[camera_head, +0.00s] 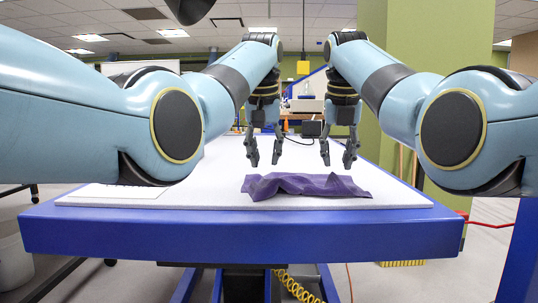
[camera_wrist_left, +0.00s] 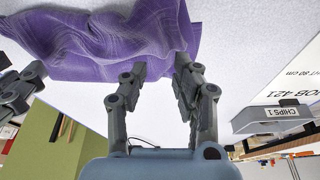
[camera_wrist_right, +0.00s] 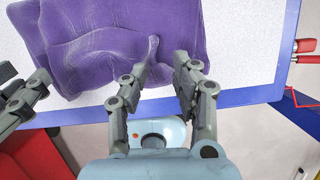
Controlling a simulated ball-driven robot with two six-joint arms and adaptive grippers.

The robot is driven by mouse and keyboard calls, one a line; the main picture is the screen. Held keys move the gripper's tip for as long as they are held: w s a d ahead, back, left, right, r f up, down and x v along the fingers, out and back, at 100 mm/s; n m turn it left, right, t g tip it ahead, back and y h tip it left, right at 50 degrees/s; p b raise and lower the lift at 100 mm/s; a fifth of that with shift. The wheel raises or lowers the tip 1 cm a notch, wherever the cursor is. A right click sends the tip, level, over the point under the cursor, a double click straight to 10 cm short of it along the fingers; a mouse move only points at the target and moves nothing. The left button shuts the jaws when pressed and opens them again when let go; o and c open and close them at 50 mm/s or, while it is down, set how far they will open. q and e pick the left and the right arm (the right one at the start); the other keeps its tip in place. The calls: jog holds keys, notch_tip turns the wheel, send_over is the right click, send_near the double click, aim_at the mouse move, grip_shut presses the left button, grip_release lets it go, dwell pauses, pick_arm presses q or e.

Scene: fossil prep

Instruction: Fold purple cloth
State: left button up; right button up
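The purple cloth (camera_head: 305,186) lies rumpled near the front edge of the white table top, with raised folds along it. It also shows in the left wrist view (camera_wrist_left: 110,40) and the right wrist view (camera_wrist_right: 110,45). My left gripper (camera_head: 264,163) is open and empty, above and behind the cloth's left part. My right gripper (camera_head: 337,165) is open and empty, above and behind the cloth's right part.
The table (camera_head: 240,232) has a blue rim and a white top. A flat white board (camera_head: 125,192) lies at its front left. A grey bin labelled "CHIPS 1" (camera_wrist_left: 270,118) shows in the left wrist view. The white surface around the cloth is mostly clear.

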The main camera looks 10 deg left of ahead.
pick_arm(q)
jog(key=o, duration=1.2)
jog(key=a, duration=0.3)
jog(key=shift+s+f, duration=0.1)
jog(key=shift+s, duration=0.1)
pick_arm(e)
jog(key=o, duration=1.2)
jog(key=d, duration=0.3)
jog(key=shift+s+f, duration=0.15)
jog(key=shift+s, duration=0.05)
pick_arm(q)
notch_tip(320, 180, up, 12)
jog(key=p, duration=0.8)
jog(key=shift+s+t, duration=0.3)
jog(key=shift+t, duration=0.1)
pick_arm(e)
notch_tip(320, 180, up, 12)
jog(key=shift+s+t, duration=0.3)
jog(key=shift+t, duration=0.1)
